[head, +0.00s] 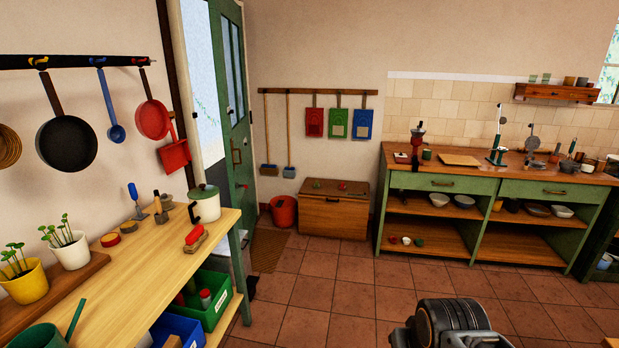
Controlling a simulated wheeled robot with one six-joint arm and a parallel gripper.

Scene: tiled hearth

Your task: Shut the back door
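The back door (234,110) is green with glass panes in its upper half. It stands open in the head view, swung into the room from the opening (203,85) in the left wall, where bright outdoor light shows. A brass handle (236,152) sits at about mid height on the door. The door's lower part is partly hidden behind the wooden worktable. A dark rounded part of my arm shows at the bottom edge, well away from the door. My gripper's fingers are not visible.
The worktable (150,262) with pots and tools stands at left, in front of the doorway. A brown mat (268,250), red bucket (284,211) and wooden chest (333,212) are near the door. A green cabinet (470,213) lines the back wall. The tiled floor (335,298) in the middle is clear.

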